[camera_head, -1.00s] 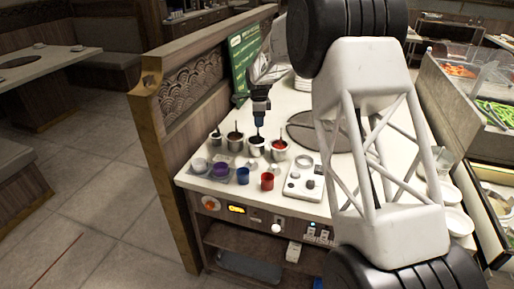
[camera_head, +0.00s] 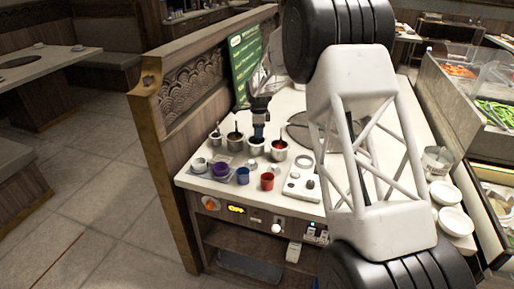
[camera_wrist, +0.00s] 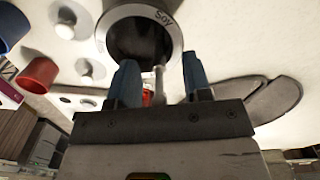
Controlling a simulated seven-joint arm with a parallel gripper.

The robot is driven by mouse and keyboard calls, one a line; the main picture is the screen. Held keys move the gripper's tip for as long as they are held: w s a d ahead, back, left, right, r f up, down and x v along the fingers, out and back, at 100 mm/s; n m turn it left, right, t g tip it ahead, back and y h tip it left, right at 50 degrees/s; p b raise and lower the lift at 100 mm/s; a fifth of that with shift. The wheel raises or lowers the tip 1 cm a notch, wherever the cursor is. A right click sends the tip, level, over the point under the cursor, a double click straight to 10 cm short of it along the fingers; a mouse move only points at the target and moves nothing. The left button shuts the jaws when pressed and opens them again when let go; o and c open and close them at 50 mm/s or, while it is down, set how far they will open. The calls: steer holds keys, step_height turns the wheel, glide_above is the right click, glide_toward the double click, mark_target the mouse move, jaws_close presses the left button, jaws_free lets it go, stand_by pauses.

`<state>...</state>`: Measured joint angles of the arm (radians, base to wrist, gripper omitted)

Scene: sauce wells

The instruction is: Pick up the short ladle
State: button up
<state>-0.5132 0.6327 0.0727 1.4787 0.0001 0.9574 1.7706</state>
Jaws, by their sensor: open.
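My gripper (camera_head: 258,132) is at the row of metal sauce pots on the counter, over the pot (camera_head: 256,148) that is third from the left. In the wrist view its two blue fingers (camera_wrist: 160,75) are open, with a thin pale ladle handle (camera_wrist: 160,86) showing between them. I cannot tell whether a finger touches the handle. Behind the fingers is a round metal pot marked "Soy" (camera_wrist: 105,35) with a dark inside. The ladle's lower end is hidden. Other pots beside it also have handles sticking up.
Purple (camera_head: 219,170), blue (camera_head: 243,175) and red (camera_head: 267,181) cups stand in front of the pots. A white panel with knobs (camera_head: 297,194) lies to their right. A wooden partition (camera_head: 160,150) borders the counter's left side. White bowls (camera_head: 455,221) sit at the right.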

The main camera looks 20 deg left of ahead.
stand_by(0.3)
jaws_close()
steer(key=shift+r, duration=0.1)
steer(key=shift+r, duration=4.9)
